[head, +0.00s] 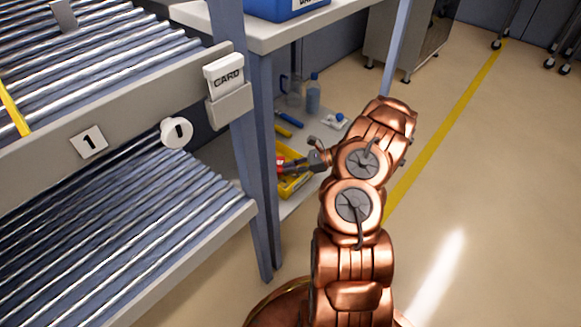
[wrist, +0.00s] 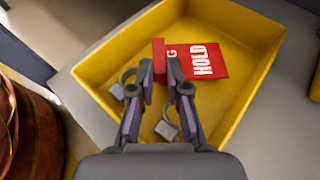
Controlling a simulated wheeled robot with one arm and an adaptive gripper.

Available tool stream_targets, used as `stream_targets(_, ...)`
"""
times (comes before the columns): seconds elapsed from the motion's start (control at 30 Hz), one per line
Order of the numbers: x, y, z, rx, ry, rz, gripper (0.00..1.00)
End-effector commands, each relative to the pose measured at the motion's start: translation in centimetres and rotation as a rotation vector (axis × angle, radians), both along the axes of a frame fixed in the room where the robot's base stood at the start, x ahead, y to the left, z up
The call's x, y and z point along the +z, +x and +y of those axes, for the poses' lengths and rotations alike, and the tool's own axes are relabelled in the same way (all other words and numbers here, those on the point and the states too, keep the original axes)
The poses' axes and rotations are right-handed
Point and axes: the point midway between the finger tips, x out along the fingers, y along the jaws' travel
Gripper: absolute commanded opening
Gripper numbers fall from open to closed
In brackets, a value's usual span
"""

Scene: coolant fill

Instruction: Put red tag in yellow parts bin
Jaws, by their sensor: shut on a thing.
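The red tag (wrist: 208,55), with white lettering that reads "HOLD", shows between and beyond my fingertips in the wrist view. My gripper (wrist: 164,68) is shut on its near-left end. In the wrist view the tag appears over the yellow parts bin (wrist: 232,110); I cannot tell whether it touches the bin's floor. In the head view, my gripper (head: 288,166) reaches in over the bin (head: 294,187), and only a bit of the red tag (head: 280,164) shows. The fingers hide part of the bin's inside.
The bin stands on a grey shelf (head: 296,206). A blue-handled tool (head: 290,120), a bottle (head: 313,95) and a clear jug (head: 291,91) stand farther back. Small grey parts (wrist: 166,129) show near my fingers. A post (head: 255,150) and roller racks are at left. Open floor is at right.

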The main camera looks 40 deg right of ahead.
Motion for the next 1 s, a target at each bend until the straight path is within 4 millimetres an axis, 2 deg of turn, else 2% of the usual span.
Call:
stream_targets(0.27,-0.53,-0.04,0.02,0.001,0.001,0.001,0.00)
stream_targets(0.3,-0.55,-0.04,0.02,0.001,0.000,0.002,0.17)
stream_targets(0.53,-0.59,-0.05,0.02,0.001,0.000,0.002,0.41)
stream_targets(0.83,-0.58,-0.08,0.04,0.001,-0.001,0.003,0.41)
stream_targets(1.0,0.29,-0.04,-0.04,0.000,-0.002,0.000,0.41)
